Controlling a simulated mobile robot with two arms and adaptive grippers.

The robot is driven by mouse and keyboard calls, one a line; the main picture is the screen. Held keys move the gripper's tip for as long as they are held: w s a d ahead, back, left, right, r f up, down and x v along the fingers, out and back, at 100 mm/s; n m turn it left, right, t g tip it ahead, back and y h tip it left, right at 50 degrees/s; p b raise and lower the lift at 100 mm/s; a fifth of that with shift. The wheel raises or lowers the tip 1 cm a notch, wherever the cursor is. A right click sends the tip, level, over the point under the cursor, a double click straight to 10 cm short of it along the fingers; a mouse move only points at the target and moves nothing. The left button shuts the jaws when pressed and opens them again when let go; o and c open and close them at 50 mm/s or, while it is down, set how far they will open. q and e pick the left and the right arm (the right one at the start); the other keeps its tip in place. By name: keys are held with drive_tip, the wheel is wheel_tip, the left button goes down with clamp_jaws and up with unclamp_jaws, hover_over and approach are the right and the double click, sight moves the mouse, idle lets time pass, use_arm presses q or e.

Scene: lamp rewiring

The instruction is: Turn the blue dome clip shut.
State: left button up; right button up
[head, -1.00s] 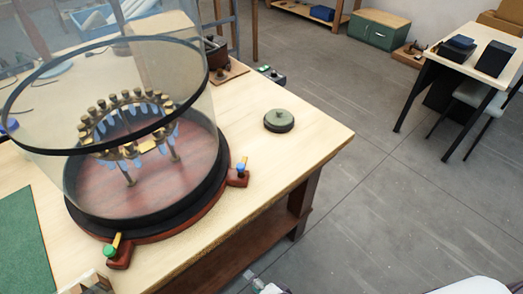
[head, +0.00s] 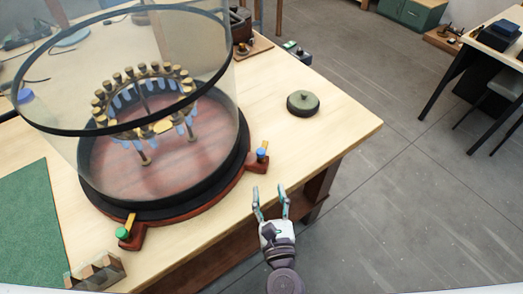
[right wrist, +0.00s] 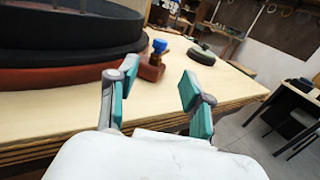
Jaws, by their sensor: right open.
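The blue dome clip (head: 262,152) sits on a wooden lug at the right of the dome's round base. Its blue knob also shows in the right wrist view (right wrist: 160,45), beyond and between my fingers. The clear glass dome (head: 222,110) stands on the dark and red-brown base (head: 160,222) over a ring of small brass and blue parts. My right gripper (head: 270,190) is open and empty, near the table's front edge, apart from the clip and on its near side. It also shows in the right wrist view (right wrist: 152,92). My left gripper is not in view.
A green-knobbed clip (head: 122,234) is at the base's front left. A round dark-green object (head: 302,103) lies on the table at the right. A green mat (head: 30,215) and a small wooden block holder (head: 97,272) lie at the left. Bare tabletop (head: 335,125) surrounds the round object.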

sight(262, 157)
drive_tip(key=w+p, duration=0.1)
drive_tip(key=w, duration=0.3)
drive_tip(key=w+a+p, duration=0.1)
drive_tip(key=w, duration=0.3)
drive_tip(key=w+a, duration=0.1)
drive_tip(key=w, duration=0.4)
drive_tip(key=shift+p, duration=0.4)
clamp_jaws()
